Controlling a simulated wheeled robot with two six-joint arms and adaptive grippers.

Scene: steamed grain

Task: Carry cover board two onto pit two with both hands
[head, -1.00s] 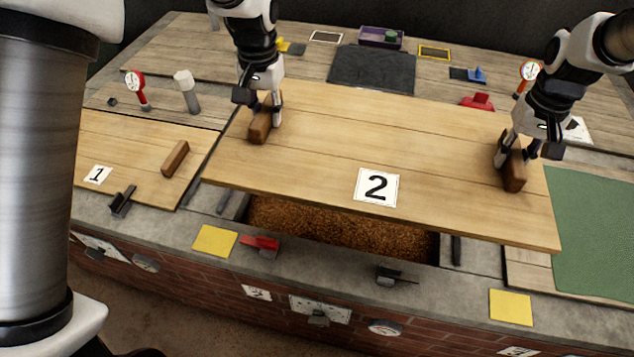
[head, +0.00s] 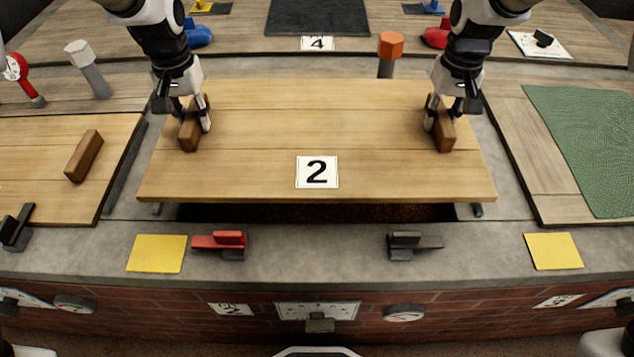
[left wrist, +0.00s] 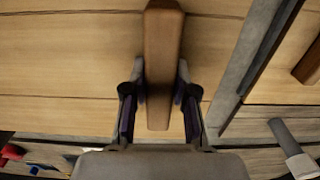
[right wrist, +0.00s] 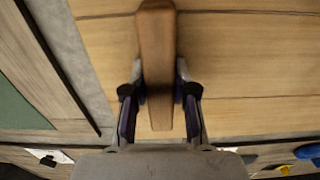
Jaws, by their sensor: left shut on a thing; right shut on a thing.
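Cover board two (head: 250,165) is a wide pale wooden board with a white "2" label (head: 317,172) near its front edge. It lies level over pit two (head: 325,212), whose dark opening shows as a thin strip under the front edge. I cannot tell whether the board rests on the rim or is slightly above it. My left gripper (head: 190,115) is shut on the board's left handle (head: 188,138), a brown wooden block also seen in the left wrist view (left wrist: 160,60). My right gripper (head: 447,115) is shut on the right handle (head: 443,138), also in the right wrist view (right wrist: 156,60).
Another board with a brown handle (head: 83,156) lies at left. A green mat (head: 590,140) covers the right board. A red clamp (head: 222,241), a black clamp (head: 412,243) and yellow squares (head: 156,254) sit on the front ledge. An orange-topped post (head: 389,50) stands behind.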

